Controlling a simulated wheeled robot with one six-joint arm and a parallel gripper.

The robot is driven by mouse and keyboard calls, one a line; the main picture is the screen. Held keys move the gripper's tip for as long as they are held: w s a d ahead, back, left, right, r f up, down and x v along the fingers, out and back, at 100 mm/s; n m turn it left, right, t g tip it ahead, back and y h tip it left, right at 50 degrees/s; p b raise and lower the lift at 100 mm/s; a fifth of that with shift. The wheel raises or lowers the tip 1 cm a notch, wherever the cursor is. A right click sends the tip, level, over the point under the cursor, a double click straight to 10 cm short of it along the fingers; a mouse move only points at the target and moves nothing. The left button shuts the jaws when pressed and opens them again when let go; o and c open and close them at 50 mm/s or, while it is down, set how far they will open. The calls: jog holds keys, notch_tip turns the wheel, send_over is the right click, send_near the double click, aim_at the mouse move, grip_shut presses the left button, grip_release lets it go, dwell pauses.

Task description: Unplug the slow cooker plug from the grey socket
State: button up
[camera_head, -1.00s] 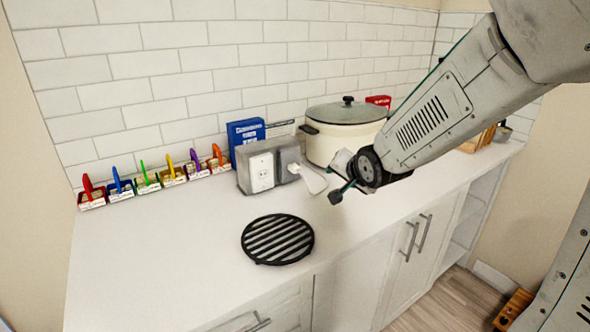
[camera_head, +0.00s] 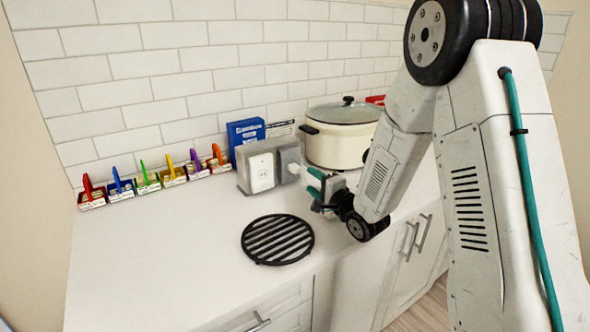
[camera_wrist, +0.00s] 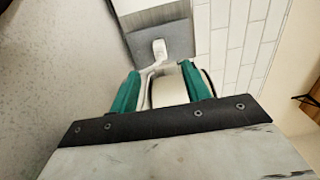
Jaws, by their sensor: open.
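The grey socket (camera_head: 289,158) is on the right part of a block on the counter, beside a lighter section with a white outlet face. The white slow cooker plug (camera_wrist: 159,48) sits in the grey socket, with its pale cord running down from it in the wrist view. In the head view the plug (camera_head: 295,169) is small and partly hard to make out near my fingers. My gripper (camera_head: 313,181) is open just right of and in front of the plug. In the wrist view its teal fingers (camera_wrist: 161,84) are apart, with the plug beyond their tips.
The cream slow cooker (camera_head: 340,140) with a glass lid stands behind my gripper. A black round trivet (camera_head: 278,240) lies on the counter (camera_head: 170,265). A blue box (camera_head: 245,133) stands behind the socket block. Several small coloured-handled items (camera_head: 146,178) line the wall at left.

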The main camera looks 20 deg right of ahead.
aim_at(298, 171)
jog(key=shift+x, duration=4.5)
grip_shut()
jog(key=shift+s+d, duration=0.1)
jog(key=shift+s, duration=0.1)
jog(key=shift+v, duration=2.65)
jog(key=shift+s, duration=0.15)
